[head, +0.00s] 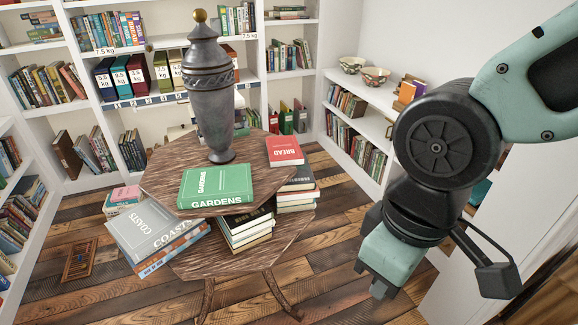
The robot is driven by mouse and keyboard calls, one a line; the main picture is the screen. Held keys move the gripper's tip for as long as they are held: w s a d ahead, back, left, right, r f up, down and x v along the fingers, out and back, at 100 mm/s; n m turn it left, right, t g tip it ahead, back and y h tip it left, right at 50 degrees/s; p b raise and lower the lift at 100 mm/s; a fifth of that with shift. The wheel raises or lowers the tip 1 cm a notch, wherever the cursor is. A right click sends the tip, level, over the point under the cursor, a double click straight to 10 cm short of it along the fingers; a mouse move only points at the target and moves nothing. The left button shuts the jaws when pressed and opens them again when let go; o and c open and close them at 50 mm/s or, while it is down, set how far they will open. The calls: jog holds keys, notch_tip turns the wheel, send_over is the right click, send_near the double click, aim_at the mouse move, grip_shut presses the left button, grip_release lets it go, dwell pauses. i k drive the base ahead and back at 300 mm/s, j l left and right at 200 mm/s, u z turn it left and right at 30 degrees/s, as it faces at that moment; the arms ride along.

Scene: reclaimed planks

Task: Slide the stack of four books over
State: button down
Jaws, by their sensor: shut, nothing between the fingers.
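A two-tier wooden table (160,183) holds several book stacks. On its lower tier, a front middle stack (246,229) has a black book on top and pale books under it. A right stack (297,195) has a dark top book, partly hidden by the upper tier. A left stack (156,237) has a grey COASTS book on top and juts past the edge. I cannot tell for certain which stack is of four books. My gripper (374,282) is shut and empty, pointing down to the right of the table, apart from all stacks.
On the upper tier are a tall grey urn (211,110), a green GARDENS book (216,185) and a red BREAD book (285,151). Full bookshelves (270,75) line the walls. Floor between gripper and table is clear.

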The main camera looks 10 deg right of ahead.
aim_at(300, 193)
jog(key=i+l+u, duration=0.25)
jog(key=i+l, duration=0.3)
jog(key=i, duration=0.25)
jog(key=i+l+u, duration=0.3)
jog(key=i+l, duration=0.4)
